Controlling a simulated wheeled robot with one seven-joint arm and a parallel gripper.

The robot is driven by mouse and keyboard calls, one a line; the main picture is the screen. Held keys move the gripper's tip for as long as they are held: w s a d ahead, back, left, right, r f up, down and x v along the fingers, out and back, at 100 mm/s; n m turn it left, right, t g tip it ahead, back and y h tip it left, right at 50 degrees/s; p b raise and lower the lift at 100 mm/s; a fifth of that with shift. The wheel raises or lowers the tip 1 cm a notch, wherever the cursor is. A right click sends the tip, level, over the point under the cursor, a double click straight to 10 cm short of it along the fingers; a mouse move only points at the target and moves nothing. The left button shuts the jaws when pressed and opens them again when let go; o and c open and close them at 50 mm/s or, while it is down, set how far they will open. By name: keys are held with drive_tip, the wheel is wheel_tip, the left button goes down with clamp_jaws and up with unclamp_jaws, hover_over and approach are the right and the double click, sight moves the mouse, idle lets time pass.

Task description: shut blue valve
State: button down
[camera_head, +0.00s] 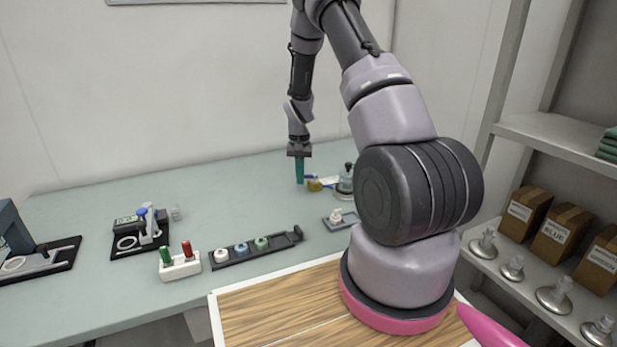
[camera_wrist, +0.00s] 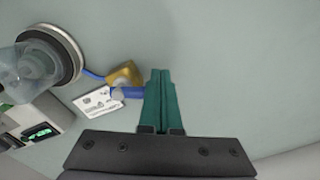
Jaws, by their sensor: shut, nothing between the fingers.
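The valve (camera_wrist: 125,75) has a brass-coloured body and a blue handle (camera_wrist: 127,93). In the wrist view it lies just left of my gripper (camera_wrist: 160,73). The handle points right and its end meets the edge of the left green finger; I cannot tell whether they touch. In the head view the small valve (camera_head: 315,185) sits on the table immediately right of my gripper (camera_head: 300,182). My fingers point down, shut together and empty, with the tips close to the tabletop.
A clear vessel with a metal ring (camera_wrist: 76,50) stands left of the valve, joined by a blue tube. A printed white card (camera_wrist: 95,101) lies beside the valve. In the head view, a rack with capped pieces (camera_head: 230,259) and a red-and-green holder (camera_head: 180,268) stand nearer. The table's back left is clear.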

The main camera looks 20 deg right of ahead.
drive_tip(key=shift+w, duration=0.3)
drive_tip(key=shift+w+d, duration=0.1)
drive_tip(key=shift+w, duration=0.05)
drive_tip(key=shift+w+d, duration=0.1)
drive_tip(key=shift+w, duration=0.25)
idle(0.4)
drive_tip(key=shift+w+d, duration=0.25)
drive_tip(key=shift+w, duration=0.2)
drive_tip(key=shift+w+d, duration=0.35)
drive_tip(key=shift+w, duration=0.05)
idle(0.4)
